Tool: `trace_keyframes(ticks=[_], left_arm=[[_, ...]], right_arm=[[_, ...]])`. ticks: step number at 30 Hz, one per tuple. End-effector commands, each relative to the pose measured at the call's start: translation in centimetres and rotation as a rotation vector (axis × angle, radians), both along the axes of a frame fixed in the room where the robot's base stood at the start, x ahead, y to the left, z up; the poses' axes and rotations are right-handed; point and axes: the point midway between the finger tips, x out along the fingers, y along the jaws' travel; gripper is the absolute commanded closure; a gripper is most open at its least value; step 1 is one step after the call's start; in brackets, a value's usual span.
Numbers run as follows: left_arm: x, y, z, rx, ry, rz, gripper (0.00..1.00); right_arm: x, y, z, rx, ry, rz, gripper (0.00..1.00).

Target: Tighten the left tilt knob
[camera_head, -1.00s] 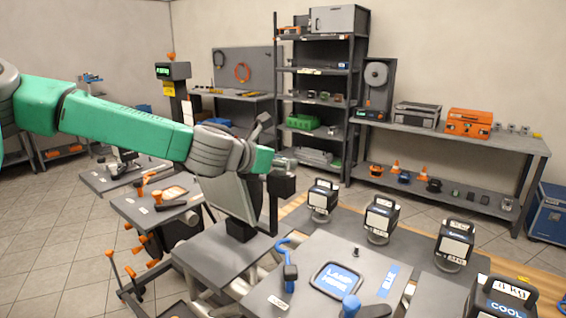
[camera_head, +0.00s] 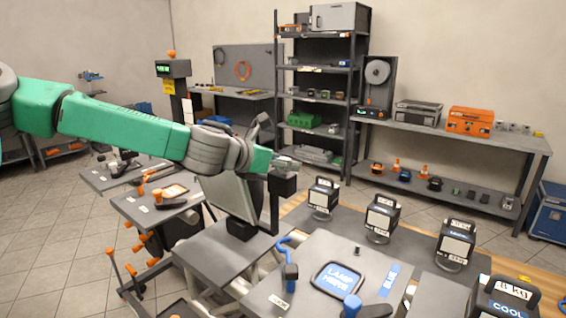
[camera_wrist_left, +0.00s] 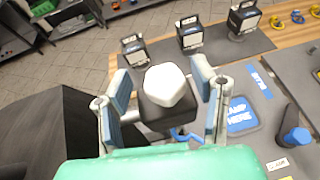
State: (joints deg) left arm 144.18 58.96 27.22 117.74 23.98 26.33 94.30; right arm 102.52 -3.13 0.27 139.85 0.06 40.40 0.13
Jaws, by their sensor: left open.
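A pale, faceted knob (camera_wrist_left: 168,86) sits on a dark block (camera_wrist_left: 160,117) in the left wrist view. I take it for the left tilt knob. In the head view the dark block (camera_head: 283,185) stands at the top of an upright beside a tilted grey panel (camera_head: 233,195), and the knob is hard to make out there. My left gripper (camera_wrist_left: 162,76) is open, with one finger on each side of the knob and a visible gap at both sides. In the head view my left gripper (camera_head: 272,146) is at the top of the upright. My right gripper is not in view.
Several lamp-like black boxes (camera_head: 381,216) stand to the right on the bench. A "LAMP HERE" plate (camera_head: 340,280) lies in front, near a blue-handled tool (camera_head: 290,270). An orange-knobbed cart (camera_head: 160,215) stands left. Shelving (camera_head: 318,90) is behind.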

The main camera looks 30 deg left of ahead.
Motion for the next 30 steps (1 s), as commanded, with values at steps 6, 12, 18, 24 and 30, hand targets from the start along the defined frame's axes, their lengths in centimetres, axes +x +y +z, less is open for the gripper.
trace_keyframes(ticks=[6,12,18,24,30], left_arm=[[0.1,-0.1,1.8,0.003,-0.005,-0.001,0.48],[0.2,0.0,5.6,0.003,-0.006,-0.001,0.48],[0.3,0.2,8.7,0.003,-0.001,0.000,0.48],[0.3,0.3,9.7,-0.001,0.002,0.001,0.48],[0.3,0.4,9.7,-0.003,0.003,0.000,0.48]], right_arm=[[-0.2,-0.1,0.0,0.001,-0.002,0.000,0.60],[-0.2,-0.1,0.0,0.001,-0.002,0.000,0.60],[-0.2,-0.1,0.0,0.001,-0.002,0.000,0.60],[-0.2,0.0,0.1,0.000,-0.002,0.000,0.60],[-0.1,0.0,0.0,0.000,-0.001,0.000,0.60]])
